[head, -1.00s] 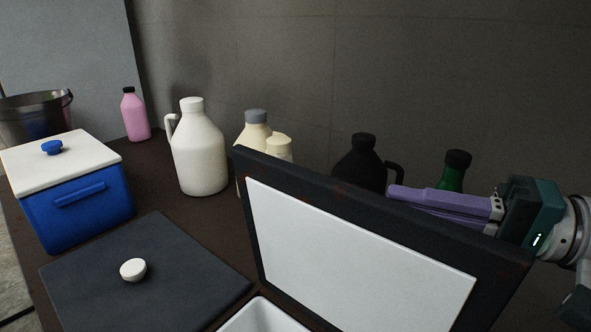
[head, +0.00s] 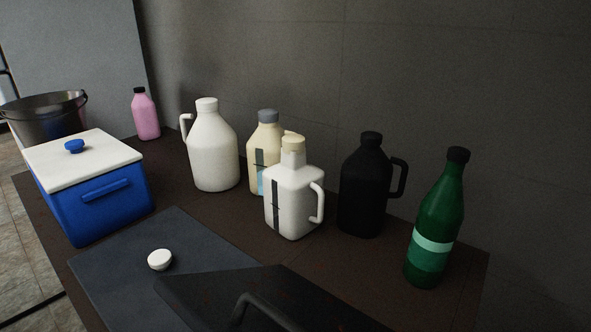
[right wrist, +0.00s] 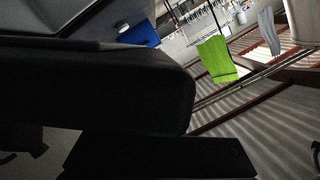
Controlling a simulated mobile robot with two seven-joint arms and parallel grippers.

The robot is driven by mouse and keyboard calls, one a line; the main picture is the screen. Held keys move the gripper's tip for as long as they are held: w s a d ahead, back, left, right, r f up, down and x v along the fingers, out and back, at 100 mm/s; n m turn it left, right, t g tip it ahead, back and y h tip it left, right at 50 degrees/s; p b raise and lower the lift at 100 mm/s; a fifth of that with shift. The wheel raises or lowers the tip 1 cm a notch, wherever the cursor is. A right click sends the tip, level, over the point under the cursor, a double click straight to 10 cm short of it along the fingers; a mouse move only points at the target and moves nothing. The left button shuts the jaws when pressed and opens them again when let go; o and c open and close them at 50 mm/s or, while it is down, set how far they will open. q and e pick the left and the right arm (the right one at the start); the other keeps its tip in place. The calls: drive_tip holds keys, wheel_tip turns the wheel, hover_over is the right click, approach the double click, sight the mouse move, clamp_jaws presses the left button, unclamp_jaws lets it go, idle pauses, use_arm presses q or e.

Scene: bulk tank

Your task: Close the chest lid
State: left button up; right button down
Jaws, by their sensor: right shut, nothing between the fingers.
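The chest lid (head: 285,292) is a dark panel with a dark arched handle (head: 262,308) at the bottom middle of the head view. Its outer face now shows, and its white inner face is hidden. The lower frame edge cuts it off, so I cannot tell whether it rests fully down. The chest body is hidden. My right gripper (right wrist: 185,135) appears only as dark, shadowed shapes in the right wrist view, shut and empty. Whether it touches the lid is unclear. My left gripper is not in view.
A dark slab with a white knob (head: 160,260) lies left of the lid. A blue cooler (head: 105,205) stands beyond it. White jugs (head: 213,150), a black jug (head: 366,190) and a green bottle (head: 437,225) stand behind the lid, near the wall.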

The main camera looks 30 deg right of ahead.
drive_tip(key=a+f+n+b, duration=0.1)
drive_tip(key=a+f+b, duration=0.1)
drive_tip(key=f, duration=0.2)
drive_tip(key=s+a+f+n+h+b, duration=0.1)
drive_tip(key=a+f+b, duration=0.1)
drive_tip(key=f+b, duration=0.1)
drive_tip(key=s+a+f+n+b, duration=0.1)
drive_tip(key=a+f+b, duration=0.1)
drive_tip(key=f, duration=0.4)
drive_tip(key=shift+s+n+h+b, duration=0.25)
drive_tip(key=shift+n+h+b, duration=0.05)
drive_tip(key=shift+b, duration=0.4)
drive_tip(key=shift+s+a+f+b, duration=0.1)
drive_tip(key=shift+a+f+b, duration=0.1)
drive_tip(key=shift+f+b, duration=0.55)
